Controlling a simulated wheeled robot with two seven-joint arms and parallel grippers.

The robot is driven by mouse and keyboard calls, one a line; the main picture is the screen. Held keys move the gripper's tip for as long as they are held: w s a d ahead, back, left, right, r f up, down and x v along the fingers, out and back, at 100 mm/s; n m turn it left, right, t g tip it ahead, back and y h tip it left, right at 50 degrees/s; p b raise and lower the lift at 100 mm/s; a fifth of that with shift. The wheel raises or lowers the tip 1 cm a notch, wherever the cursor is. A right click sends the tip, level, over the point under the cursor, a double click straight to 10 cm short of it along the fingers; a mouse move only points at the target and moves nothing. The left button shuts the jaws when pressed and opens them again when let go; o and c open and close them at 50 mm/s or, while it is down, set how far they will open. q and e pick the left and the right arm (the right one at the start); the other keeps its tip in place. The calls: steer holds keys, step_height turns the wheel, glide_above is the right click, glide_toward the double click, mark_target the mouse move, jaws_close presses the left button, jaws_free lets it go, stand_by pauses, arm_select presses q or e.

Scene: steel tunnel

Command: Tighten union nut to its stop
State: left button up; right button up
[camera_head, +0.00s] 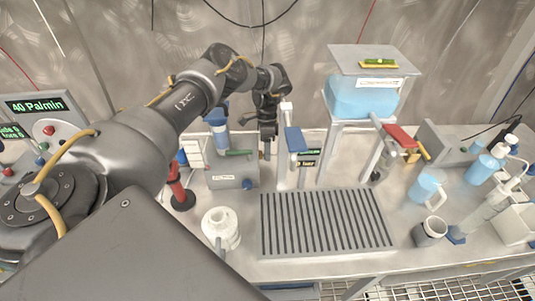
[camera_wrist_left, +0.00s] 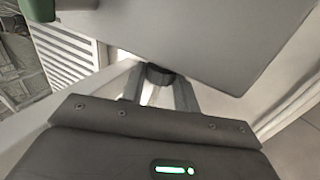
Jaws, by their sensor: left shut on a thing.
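My left gripper (camera_head: 266,150) reaches down beside the right side of a grey box (camera_head: 233,174) with a green lever (camera_head: 238,153). In the left wrist view the two fingers of the left gripper (camera_wrist_left: 158,92) are shut on a dark round part (camera_wrist_left: 160,73), which I take to be the union nut. The nut sits at the edge of a large grey face (camera_wrist_left: 205,35), with a pale piece visible below it between the fingers. In the head view the nut is hidden or too small to tell. I cannot tell how far it is turned. My right gripper is not in view.
A slatted grey drain tray (camera_head: 325,222) lies in front. A blue tank (camera_head: 362,98) on a white stand is behind it. A white round vessel (camera_head: 220,228) and a red-black stand (camera_head: 180,190) are near the left. Mugs and bottles stand at the right.

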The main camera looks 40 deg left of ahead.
arm_select(q)
steer(key=o, duration=1)
steer(key=shift+c, duration=0.2)
steer(key=shift+w+r, duration=0.1)
steer(key=shift+r, duration=0.05)
steer(key=b+v, duration=0.2)
steer(key=v, duration=0.5)
steer(key=shift+b, duration=0.35)
steer(key=shift+r, duration=0.1)
